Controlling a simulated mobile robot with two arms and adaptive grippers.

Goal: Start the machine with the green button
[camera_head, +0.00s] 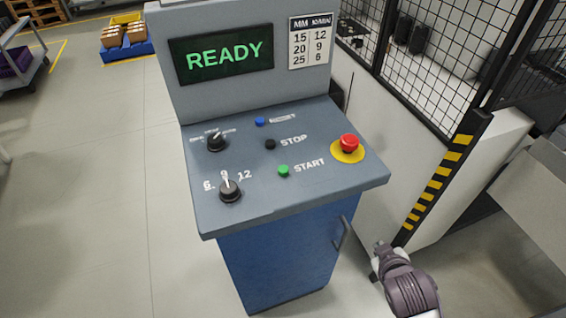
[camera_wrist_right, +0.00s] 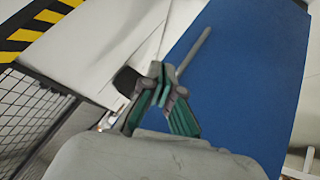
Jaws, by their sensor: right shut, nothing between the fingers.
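The green START button (camera_head: 284,170) sits on the sloped grey top of the control console (camera_head: 330,185). The console's screen (camera_head: 222,56) reads READY in green. A black STOP button (camera_head: 270,144), a blue button (camera_head: 260,121) and a red emergency button (camera_head: 348,143) on a yellow disc are on the same panel. My right gripper (camera_head: 379,250) is low, to the right of the console's blue front, below the panel and away from the green button. In the right wrist view my right gripper (camera_wrist_right: 160,88) is shut and empty, with the blue cabinet (camera_wrist_right: 245,85) beyond it. My left gripper is not in view.
Two black knobs (camera_head: 229,190) (camera_head: 216,142) are on the panel's left side. A grey handle (camera_head: 342,233) sticks out of the cabinet near my right gripper. A striped post (camera_head: 435,185) and mesh fence (camera_head: 425,60) stand at right.

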